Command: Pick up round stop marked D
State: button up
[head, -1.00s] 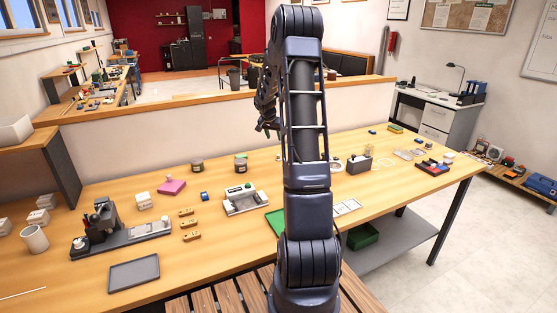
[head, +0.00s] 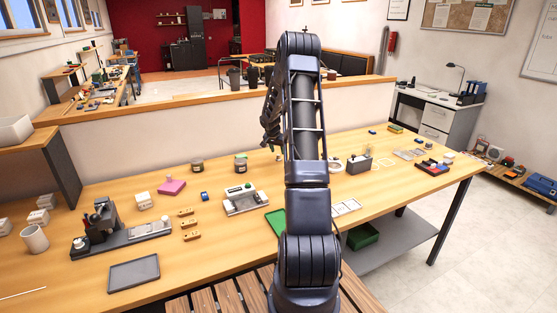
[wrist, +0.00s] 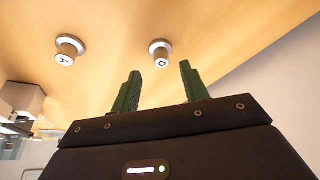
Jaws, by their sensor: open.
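The right one (wrist: 161,54) carries a letter that looks like D, seen turned. The left one (wrist: 68,50) looks marked A. My gripper (wrist: 160,77) is open and empty, its two green fingers pointing toward the table. The right stop appears between and beyond the fingertips, with no visible contact. In the head view my gripper (head: 268,138) hangs low over the far part of the table, partly behind my arm. The stops are too small or hidden there to identify.
The wooden table (head: 105,212) holds a grey tray (head: 134,272), a pink block (head: 172,187), a white device (head: 243,201) and a dark box (head: 359,164). A low wall (head: 150,145) runs behind the table. The table around the two stops looks clear.

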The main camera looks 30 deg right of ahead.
aim_at(278, 157)
jog(key=shift+x, duration=2)
jog(key=shift+a, duration=0.15)
jog(key=c, duration=0.8)
